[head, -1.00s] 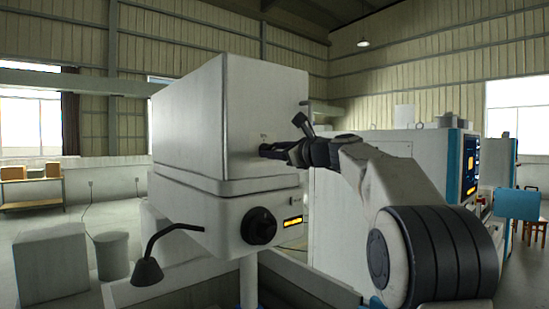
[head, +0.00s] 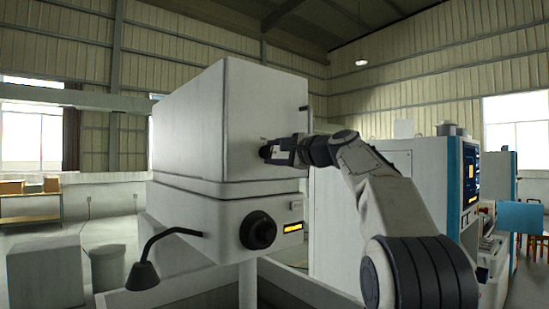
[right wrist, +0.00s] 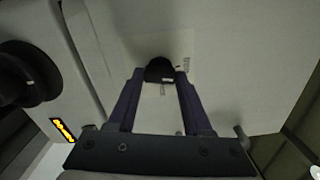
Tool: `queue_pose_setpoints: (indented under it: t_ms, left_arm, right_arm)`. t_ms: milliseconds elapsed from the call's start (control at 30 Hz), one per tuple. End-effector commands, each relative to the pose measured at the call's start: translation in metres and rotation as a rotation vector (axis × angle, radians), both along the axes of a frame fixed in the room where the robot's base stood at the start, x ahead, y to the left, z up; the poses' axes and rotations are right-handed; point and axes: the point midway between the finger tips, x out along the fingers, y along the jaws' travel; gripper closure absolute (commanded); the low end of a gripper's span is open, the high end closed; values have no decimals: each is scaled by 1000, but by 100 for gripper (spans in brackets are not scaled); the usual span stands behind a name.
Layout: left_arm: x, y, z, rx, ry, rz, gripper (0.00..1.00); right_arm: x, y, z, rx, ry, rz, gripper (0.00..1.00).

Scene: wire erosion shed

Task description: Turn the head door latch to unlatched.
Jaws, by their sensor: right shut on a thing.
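The machine head (head: 190,120) is a large pale grey box with a door on its right-hand face. The head door latch (right wrist: 160,69) is a small dark knob on that face, beside a pale label plate. My right gripper (head: 273,151) reaches in from the right and is shut on the latch. In the right wrist view its two fingertips (right wrist: 160,77) sit on either side of the dark knob. The fingers hide most of the latch in the head view, and its exact angle cannot be told. My left gripper is not in view.
Below the door are a black dial (head: 258,230) and a lit orange display (head: 292,227). A bent arm with a dark cone (head: 143,275) sticks out at the lower left. A small door handle (head: 306,108) stands out. A white cabinet (head: 400,190) stands behind my right arm.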

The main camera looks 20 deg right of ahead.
Motion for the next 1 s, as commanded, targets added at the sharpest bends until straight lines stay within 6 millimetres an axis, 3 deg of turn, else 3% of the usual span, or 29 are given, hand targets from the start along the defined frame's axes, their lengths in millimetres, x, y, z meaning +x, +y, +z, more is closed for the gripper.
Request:
queue_pose_setpoints:
  t_ms: [400, 967, 1000]
  left_arm:
    - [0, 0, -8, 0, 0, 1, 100]
    - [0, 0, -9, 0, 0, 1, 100]
    - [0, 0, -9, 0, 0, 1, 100]
  right_arm:
    - [0, 0, -1, -189, -68, 1, 100]
    - [0, 0, -1, -222, -78, 1, 100]
    - [0, 0, -1, -222, -78, 1, 46]
